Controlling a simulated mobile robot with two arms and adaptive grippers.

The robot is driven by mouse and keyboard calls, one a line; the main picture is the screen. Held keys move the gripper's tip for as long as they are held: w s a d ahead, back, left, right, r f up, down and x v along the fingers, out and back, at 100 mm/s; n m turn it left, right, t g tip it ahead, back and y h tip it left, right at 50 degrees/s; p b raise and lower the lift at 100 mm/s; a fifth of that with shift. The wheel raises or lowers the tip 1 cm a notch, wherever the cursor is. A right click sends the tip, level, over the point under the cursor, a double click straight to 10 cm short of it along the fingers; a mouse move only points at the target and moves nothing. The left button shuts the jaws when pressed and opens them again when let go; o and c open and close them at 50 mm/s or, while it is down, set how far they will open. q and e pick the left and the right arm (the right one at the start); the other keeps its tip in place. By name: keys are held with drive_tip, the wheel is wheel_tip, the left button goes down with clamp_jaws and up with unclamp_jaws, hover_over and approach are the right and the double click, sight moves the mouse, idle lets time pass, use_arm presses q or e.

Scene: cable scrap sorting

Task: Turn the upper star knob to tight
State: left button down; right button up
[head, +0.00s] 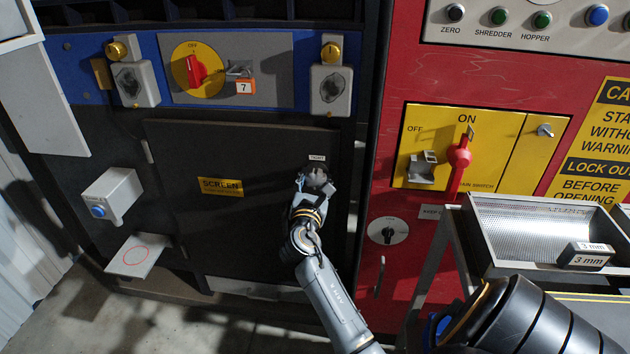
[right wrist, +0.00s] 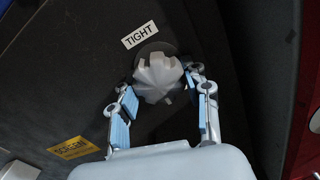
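The star knob (right wrist: 158,78), grey with a lobed rim, sits on the dark screen door below a white TIGHT label (right wrist: 140,35). In the head view the knob (head: 317,174) is partly hidden by my right gripper (head: 313,186). In the right wrist view my right gripper (right wrist: 164,88) is open, with its two blue-padded fingers on either side of the knob. The tips are close to the rim; I cannot tell whether they touch it. No second star knob shows; my right arm covers the door below. My left gripper is out of view.
The dark door (head: 240,235) bears a yellow SCREEN label (head: 221,187). A grey latch box (head: 331,90) stands above the knob. The red cabinet (head: 400,262) with its main switch (head: 459,153) is to the right, with a metal tray (head: 480,235) in front.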

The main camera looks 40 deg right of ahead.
drive_tip(key=c, duration=0.4)
drive_tip(key=m, duration=0.3)
drive_tip(key=shift+m, duration=2)
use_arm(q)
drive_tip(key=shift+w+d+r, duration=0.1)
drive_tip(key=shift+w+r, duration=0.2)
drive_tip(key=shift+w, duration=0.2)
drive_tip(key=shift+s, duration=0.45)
